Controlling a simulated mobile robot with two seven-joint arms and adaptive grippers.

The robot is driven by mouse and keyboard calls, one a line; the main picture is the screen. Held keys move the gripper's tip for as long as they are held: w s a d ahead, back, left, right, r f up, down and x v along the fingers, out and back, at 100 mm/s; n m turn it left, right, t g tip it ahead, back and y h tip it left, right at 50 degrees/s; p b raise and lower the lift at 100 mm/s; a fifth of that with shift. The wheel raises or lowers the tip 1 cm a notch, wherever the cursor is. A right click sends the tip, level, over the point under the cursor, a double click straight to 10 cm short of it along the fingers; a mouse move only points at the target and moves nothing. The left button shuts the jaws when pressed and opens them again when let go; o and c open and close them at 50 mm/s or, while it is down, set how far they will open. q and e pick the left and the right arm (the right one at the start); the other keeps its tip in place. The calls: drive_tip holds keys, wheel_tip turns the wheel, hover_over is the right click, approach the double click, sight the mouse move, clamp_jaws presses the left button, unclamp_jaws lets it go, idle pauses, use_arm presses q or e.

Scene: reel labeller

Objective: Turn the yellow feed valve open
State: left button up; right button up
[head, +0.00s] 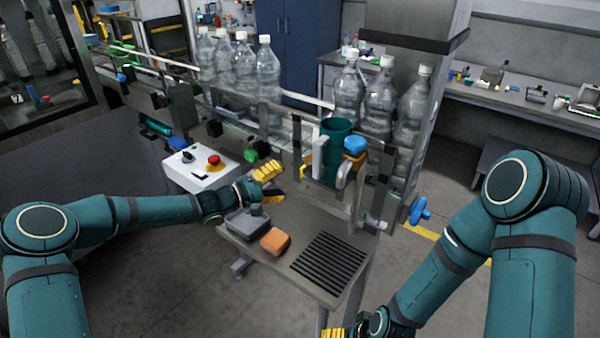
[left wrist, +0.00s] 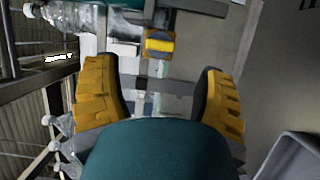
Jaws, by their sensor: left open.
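A yellow part (head: 355,157), which looks like the feed valve, sits below a blue round cap (head: 355,144) beside the dark green cylinder on the machine. In the left wrist view a yellow block with a grey-blue face (left wrist: 159,43) shows ahead, between and beyond my fingertips; I cannot tell for certain that it is the same part. My left gripper (head: 273,184), with yellow fingers, is open and empty above the bench, left of the valve and apart from it. It also shows in the left wrist view (left wrist: 160,90). My right gripper (head: 334,334) is mostly cut off at the bottom edge.
A grey tray (head: 246,224), an orange block (head: 275,241) and a black ribbed mat (head: 330,264) lie on the bench. A white control box (head: 200,170) with a red button stands left. Clear bottles (head: 268,72) stand on the conveyor. A blue knob (head: 420,211) sticks out at right.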

sight(304, 171)
use_arm(q)
drive_tip(key=x, duration=0.6)
drive_tip(key=shift+w+d, duration=0.15)
drive_tip(key=shift+d, duration=0.1)
drive_tip(key=c, duration=1.2)
